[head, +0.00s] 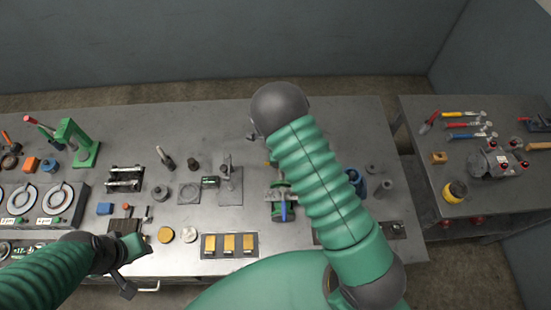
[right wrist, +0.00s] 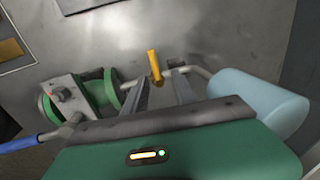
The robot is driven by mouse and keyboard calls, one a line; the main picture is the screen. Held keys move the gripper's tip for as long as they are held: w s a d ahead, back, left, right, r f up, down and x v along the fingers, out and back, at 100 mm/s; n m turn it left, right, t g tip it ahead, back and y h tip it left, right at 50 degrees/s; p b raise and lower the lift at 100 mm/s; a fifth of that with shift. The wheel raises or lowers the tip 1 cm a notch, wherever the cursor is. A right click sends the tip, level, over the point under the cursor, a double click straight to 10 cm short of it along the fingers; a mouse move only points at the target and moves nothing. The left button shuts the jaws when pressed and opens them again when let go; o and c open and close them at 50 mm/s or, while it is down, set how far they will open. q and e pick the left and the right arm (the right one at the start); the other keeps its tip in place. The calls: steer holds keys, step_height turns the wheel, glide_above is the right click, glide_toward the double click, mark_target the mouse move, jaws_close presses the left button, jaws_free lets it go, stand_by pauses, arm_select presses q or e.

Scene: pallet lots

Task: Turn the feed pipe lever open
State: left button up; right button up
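A small fixture with green round flanges (right wrist: 100,92) and a thin grey pipe (right wrist: 188,70) lies on the bench; it shows in the head view (head: 279,190) left of my right arm. A yellow lever (right wrist: 155,66) stands on the pipe. A blue handle (right wrist: 22,144) sticks out at the fixture's other end, also seen in the head view (head: 284,211). My right gripper (right wrist: 161,84) is open, its fingers either side of the yellow lever's lower end; contact is unclear. The head view hides this gripper. My left gripper (head: 130,264) is over the bench's front left; its opening is unclear.
A light-blue cylinder (right wrist: 258,100) is close right of the right gripper. A green press (head: 76,143) and dials (head: 22,199) stand far left. A second table (head: 470,195) with tools is at right.

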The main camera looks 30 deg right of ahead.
steer(key=shift+w+d+f, duration=0.1)
steer(key=shift+w+f, duration=0.1)
steer(key=shift+f, duration=0.55)
steer(key=shift+s+f, duration=0.1)
steer(key=shift+f, duration=0.15)
steer(key=shift+s, duration=0.35)
steer(key=shift+w, duration=0.25)
jaws_close()
